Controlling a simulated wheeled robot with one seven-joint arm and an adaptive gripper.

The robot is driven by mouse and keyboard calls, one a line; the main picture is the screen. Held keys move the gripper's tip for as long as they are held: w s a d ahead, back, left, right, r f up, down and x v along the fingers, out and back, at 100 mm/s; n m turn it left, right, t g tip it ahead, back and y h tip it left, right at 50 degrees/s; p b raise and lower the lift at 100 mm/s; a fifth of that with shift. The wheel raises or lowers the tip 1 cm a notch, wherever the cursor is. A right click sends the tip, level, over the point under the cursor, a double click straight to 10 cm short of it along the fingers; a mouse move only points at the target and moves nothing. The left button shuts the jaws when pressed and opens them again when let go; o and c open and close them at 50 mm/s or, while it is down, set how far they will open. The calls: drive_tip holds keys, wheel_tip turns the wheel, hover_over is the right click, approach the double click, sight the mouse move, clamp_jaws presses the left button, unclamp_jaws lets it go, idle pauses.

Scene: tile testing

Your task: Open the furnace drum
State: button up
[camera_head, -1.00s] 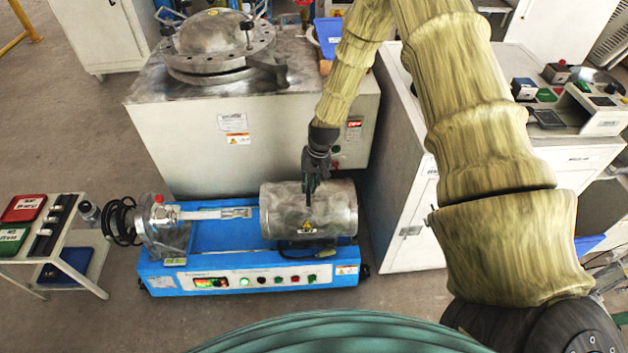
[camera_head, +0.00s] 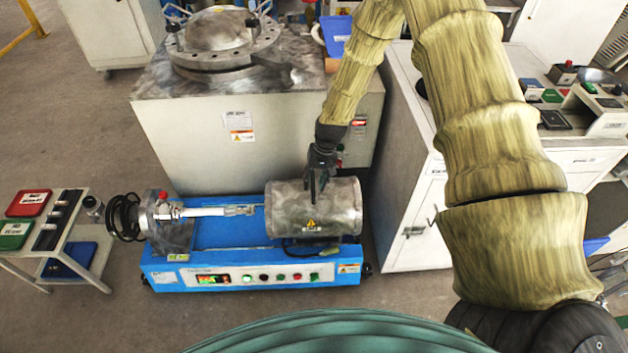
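The furnace drum (camera_head: 338,212) is a grey metal cylinder lying on its side at the right end of a blue machine base (camera_head: 215,262). A metal rod (camera_head: 215,211) runs from an end flange (camera_head: 160,226) at the left toward the drum's left end. My gripper (camera_head: 314,192) hangs from above at the top of the drum, near its middle. I cannot tell whether the fingers touch the drum or a handle on it. The fingers are dark and small, and their opening is unclear.
A large grey cabinet with a round flanged lid (camera_head: 217,38) stands behind. A white cabinet (camera_head: 425,215) stands close at the right. A small table with red and green trays (camera_head: 28,203) is at the left. Buttons and a lit display (camera_head: 212,279) line the base's front.

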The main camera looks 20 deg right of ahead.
wheel_tip(320, 180, up, 12)
drive_tip(key=d, duration=0.2)
drive_tip(key=shift+s+f, duration=0.25)
drive_tip(key=shift+s, duration=0.1)
idle(0.4)
drive_tip(key=s+a+f+n+h, duration=0.1)
drive_tip(key=s+a+f, duration=0.2)
drive_tip(key=s+f, duration=0.6)
drive_tip(key=s+a+f+n, duration=0.1)
drive_tip(key=s+a+f, duration=0.25)
drive_tip(key=s, duration=0.85)
drive_tip(key=s+a+f+n+h, duration=0.1)
drive_tip(key=s+a+f, duration=0.1)
drive_tip(key=s+f, duration=0.75)
drive_tip(key=s+a+r+n, duration=0.1)
drive_tip(key=s+a+r, duration=0.1)
drive_tip(key=s, duration=0.7)
wheel_tip(320, 180, up, 13)
drive_tip(key=p, duration=1.3)
drive_tip(key=shift+w+g, duration=0.2)
drive_tip(key=shift+g, duration=0.2)
drive_tip(key=shift+r, duration=0.1)
